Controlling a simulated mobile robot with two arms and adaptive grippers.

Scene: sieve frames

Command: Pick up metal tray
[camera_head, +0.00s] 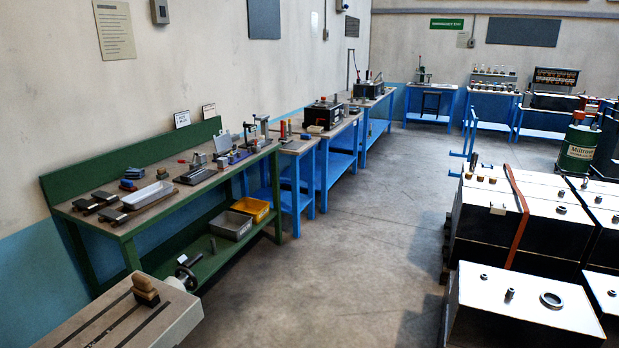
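A shallow light-grey tray (147,195) with raised edges lies on the top of the green workbench (118,226) at the left. A darker, flat grey tray-like piece (195,176) lies to its right on the same bench top. I cannot tell for sure which of these is the metal tray. A grey bin (231,226) and a yellow bin (250,209) stand on the bench's lower shelf. Neither of my grippers is in view.
A machine table with slots (125,318) and a handwheel fills the lower left corner. Blue tables (331,147) run along the wall beyond the bench. White-topped black boxes (520,305) stand at the right. The concrete floor (335,265) between is clear.

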